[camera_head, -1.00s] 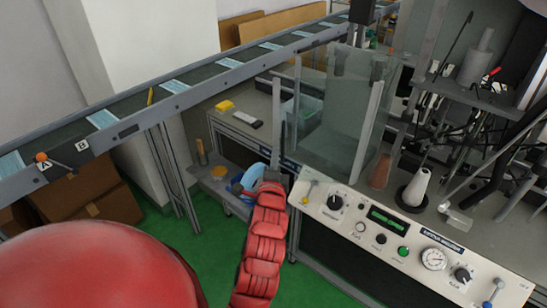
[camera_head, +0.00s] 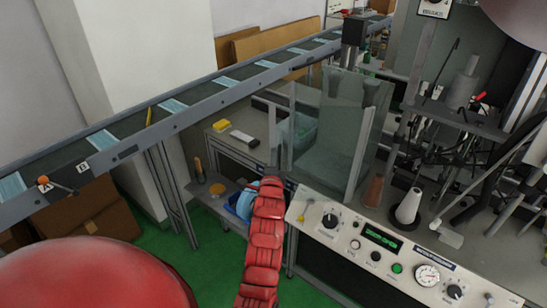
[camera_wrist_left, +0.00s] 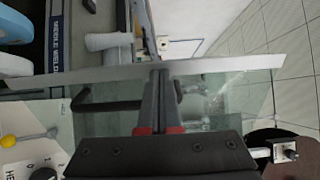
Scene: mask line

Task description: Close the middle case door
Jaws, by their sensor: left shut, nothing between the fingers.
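The case (camera_head: 345,115) is a clear glass enclosure with grey metal edges, standing on the machine bench in the head view. A clear panel with metal edge strips, seemingly the middle door (camera_head: 316,150), is at its front left; I cannot tell its exact angle. Contact cannot be told. My right gripper is not in view.
The control panel (camera_head: 400,255) with knobs and a gauge lies right of my left arm. A conveyor (camera_head: 190,103) carrying blue masks runs behind. A low shelf with blue rolls (camera_head: 246,205) is left of the gripper. A white cone (camera_head: 408,206) stands on the bench.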

